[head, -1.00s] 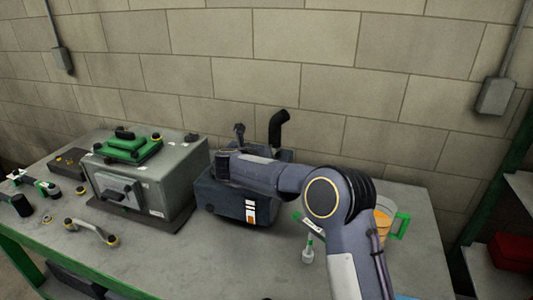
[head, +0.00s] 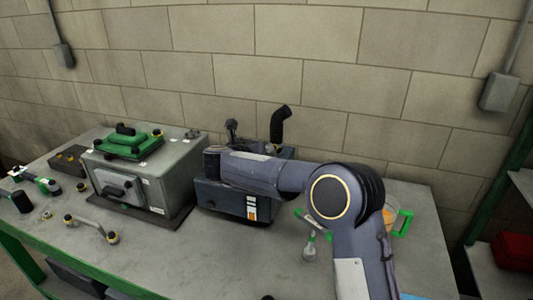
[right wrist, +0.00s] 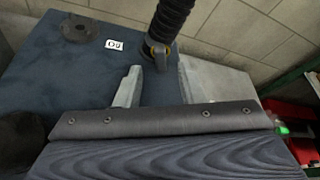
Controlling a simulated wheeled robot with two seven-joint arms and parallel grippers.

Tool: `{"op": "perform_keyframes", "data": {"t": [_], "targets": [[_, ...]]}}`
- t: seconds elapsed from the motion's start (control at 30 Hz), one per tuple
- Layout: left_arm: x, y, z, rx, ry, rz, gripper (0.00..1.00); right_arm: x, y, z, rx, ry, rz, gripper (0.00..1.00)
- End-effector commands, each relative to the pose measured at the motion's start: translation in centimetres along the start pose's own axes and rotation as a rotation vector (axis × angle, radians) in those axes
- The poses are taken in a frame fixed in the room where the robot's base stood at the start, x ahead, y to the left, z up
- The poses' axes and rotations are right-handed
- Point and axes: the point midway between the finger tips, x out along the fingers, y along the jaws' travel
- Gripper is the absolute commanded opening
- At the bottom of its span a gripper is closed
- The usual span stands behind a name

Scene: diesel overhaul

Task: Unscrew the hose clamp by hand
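The hose clamp (right wrist: 157,51), a dark band with a brassy screw part, sits around the foot of a black ribbed hose (right wrist: 172,20) on a dark blue block in the right wrist view. In the head view the bent black hose (head: 278,124) rises behind my right arm; the clamp is hidden there. My right gripper (right wrist: 158,72) is open, its two grey fingers on either side of and just short of the clamp, with nothing visibly held. My arm hides its fingers in the head view. My left gripper is not in view.
The dark block (head: 225,198) stands on the grey bench (head: 190,250) against a block wall. A grey metal box (head: 175,176) with a green part on top stands to its left. A curved pipe (head: 92,228) lies in front. A jug with a green handle (head: 405,220) is at right.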

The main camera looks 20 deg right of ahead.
Motion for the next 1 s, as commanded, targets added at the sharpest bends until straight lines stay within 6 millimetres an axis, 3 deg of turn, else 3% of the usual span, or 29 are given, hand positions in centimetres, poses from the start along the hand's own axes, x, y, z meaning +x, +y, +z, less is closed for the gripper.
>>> {"op": "perform_keyframes", "data": {"t": [0.23,0.67,0.77,0.87,0.93,1.0], "targets": [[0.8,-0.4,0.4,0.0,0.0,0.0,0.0,-3.0,0.0,-0.1,0.0,-0.001,0.0,0.35],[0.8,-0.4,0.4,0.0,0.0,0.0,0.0,-3.3,-0.5,0.6,-0.012,-0.022,0.01,0.35],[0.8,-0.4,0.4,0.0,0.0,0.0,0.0,-3.4,-2.3,2.8,-0.077,-0.112,0.057,0.35],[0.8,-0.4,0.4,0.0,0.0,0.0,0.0,-4.3,-5.5,6.1,-0.231,-0.29,0.137,0.35],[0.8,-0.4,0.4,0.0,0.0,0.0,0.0,-5.8,-8.1,7.8,-0.402,-0.449,0.194,0.35],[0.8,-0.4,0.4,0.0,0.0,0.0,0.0,-8.1,-10.4,8.3,-0.616,-0.615,0.246,0.35]]}}
